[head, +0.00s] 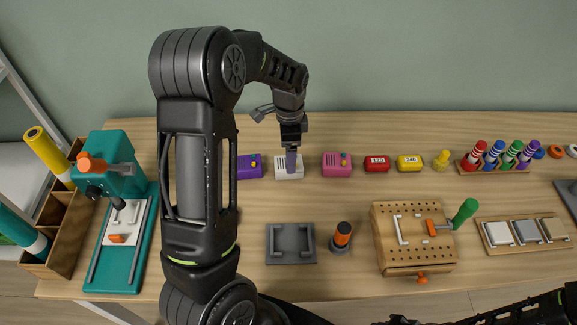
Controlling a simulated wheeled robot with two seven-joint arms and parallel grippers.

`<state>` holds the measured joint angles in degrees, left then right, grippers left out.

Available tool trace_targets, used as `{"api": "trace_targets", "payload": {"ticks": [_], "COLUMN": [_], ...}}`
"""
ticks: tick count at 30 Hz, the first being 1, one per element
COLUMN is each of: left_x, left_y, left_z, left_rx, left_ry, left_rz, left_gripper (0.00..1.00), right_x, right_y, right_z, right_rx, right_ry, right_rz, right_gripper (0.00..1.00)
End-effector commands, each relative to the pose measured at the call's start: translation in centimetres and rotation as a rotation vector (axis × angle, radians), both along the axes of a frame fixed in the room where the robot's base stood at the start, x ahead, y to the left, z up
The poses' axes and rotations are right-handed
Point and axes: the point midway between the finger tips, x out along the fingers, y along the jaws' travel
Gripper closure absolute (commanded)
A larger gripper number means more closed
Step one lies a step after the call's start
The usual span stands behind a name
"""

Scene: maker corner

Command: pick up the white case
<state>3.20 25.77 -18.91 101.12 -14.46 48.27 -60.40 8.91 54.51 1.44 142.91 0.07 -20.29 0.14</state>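The white case (283,174) sits on the wooden table in the back row, between a purple case (247,168) and a pink case (336,165). My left gripper (291,163) points down at the white case and covers part of it. Its fingers overlap the case in the head view; whether they touch it, and how far apart they are, I cannot tell. My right arm lies along the bottom right edge, with its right gripper (398,321) partly cut off by the frame.
A red box (377,164), a yellow box (409,163) and a marker rack (492,167) continue the row to the right. In front are a grey tray (291,257), an orange-topped tool (342,236) and a wooden pegboard block (414,257). A teal press (98,272) stands left.

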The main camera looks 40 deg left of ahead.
Motion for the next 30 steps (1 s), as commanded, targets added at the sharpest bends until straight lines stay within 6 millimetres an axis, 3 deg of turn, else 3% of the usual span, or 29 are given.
{"api": "trace_targets", "payload": {"ticks": [5,15,30], "left_x": [-0.1,-0.2,-0.2], "left_y": [0.0,0.1,0.1], "left_z": [-0.7,-5.0,-5.2], "left_rx": [0.0,-0.001,0.0], "left_ry": [0.004,0.002,0.0], "left_rz": [0.0,0.0,0.0], "left_gripper": [0.2,0.2,0.2], "right_x": [0.0,-0.2,-0.2], "right_y": [0.0,-0.1,-0.1], "right_z": [0.4,1.4,1.3], "right_rx": [-0.001,-0.004,-0.003], "right_ry": [0.001,0.006,0.005], "right_rz": [0.0,-0.001,-0.001], "right_gripper": [0.64,0.64,0.64]}}
